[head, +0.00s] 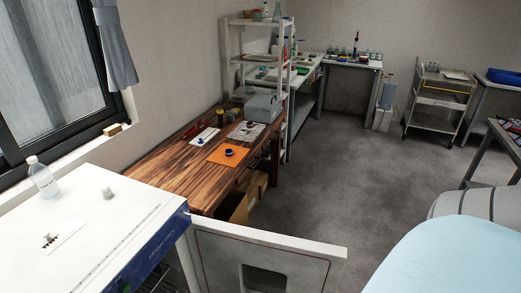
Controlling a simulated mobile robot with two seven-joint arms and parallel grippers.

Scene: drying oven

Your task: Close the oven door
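The drying oven (95,235) stands at the lower left, with a white top and a blue front panel. Its door (222,262) is open and swung out to the right, away from the oven front. I see the door's white top edge and a pale face with a thin reddish outline and a dark window. The lower part of the door is cut off by the picture's bottom edge. The oven's inside is mostly hidden; a dark strip shows below the blue panel. Neither of my grippers is in view.
A clear bottle (42,177), a small grey cap-like knob (107,193) and a white card (62,234) are on the oven top. A wooden table (165,172) stands behind the oven, with cardboard boxes (234,208) below. Open grey floor (350,180) lies beyond the door.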

